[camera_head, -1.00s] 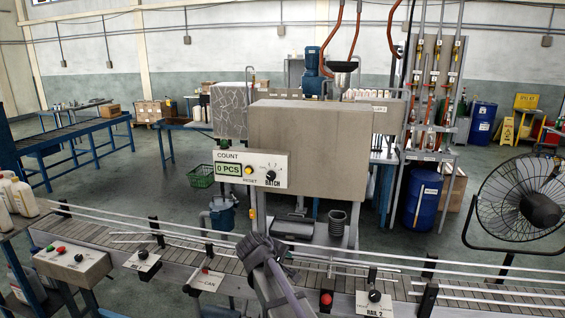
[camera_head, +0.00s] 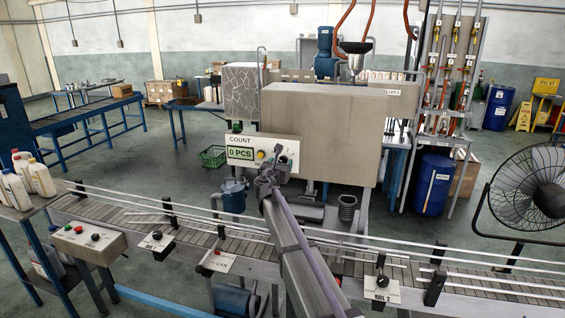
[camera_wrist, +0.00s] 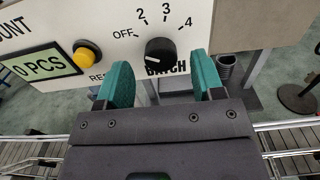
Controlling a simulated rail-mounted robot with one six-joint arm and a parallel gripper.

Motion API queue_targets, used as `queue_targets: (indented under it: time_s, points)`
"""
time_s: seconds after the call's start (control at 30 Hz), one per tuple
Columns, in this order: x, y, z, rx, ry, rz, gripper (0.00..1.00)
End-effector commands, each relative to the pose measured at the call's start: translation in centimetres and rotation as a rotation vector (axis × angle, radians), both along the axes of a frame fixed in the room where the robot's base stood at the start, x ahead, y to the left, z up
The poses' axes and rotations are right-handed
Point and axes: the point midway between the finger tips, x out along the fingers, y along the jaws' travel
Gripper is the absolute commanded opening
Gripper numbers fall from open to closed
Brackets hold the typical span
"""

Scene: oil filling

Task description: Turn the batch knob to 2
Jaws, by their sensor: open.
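The batch knob (camera_wrist: 160,52) is a round black dial on the white count panel (camera_wrist: 224,12), with OFF, 2, 3 and 4 printed around it. Its pale pointer mark lies on its left side, toward the OFF side and away from 2. In the head view the panel (camera_head: 240,141) is on the front of the grey machine, and my arm reaches up to its lower edge. My gripper (camera_wrist: 163,80) is open, with green fingertips apart and nothing between them. The fingertips appear left and right below the knob; contact is not visible.
A yellow reset button (camera_wrist: 87,56) and a green count display (camera_wrist: 41,65) reading 0 PCS sit left of the knob. The slatted conveyor (camera_head: 210,240) with its rails runs below my arm. A black fan (camera_head: 535,190) stands at the right.

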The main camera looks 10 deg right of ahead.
Motion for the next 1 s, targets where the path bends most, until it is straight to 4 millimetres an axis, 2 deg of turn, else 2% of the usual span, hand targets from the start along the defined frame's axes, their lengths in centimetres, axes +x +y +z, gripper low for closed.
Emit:
queue_targets:
  time_s: [0.03, 0.13, 0.4, 0.9, 1.0]
  points:
    - [1.3, -0.4, 0.0, 0.0, 0.0, -0.001, 0.62]
    - [2.5, -1.0, 0.0, 0.001, 0.0, 0.0, 0.62]
    - [2.7, -1.3, 0.0, 0.001, 0.0, 0.0, 0.62]
    - [2.7, -1.2, 0.0, 0.001, 0.0, 0.0, 0.14]
    - [2.7, -1.2, 0.0, 0.003, -0.001, 0.0, 0.14]
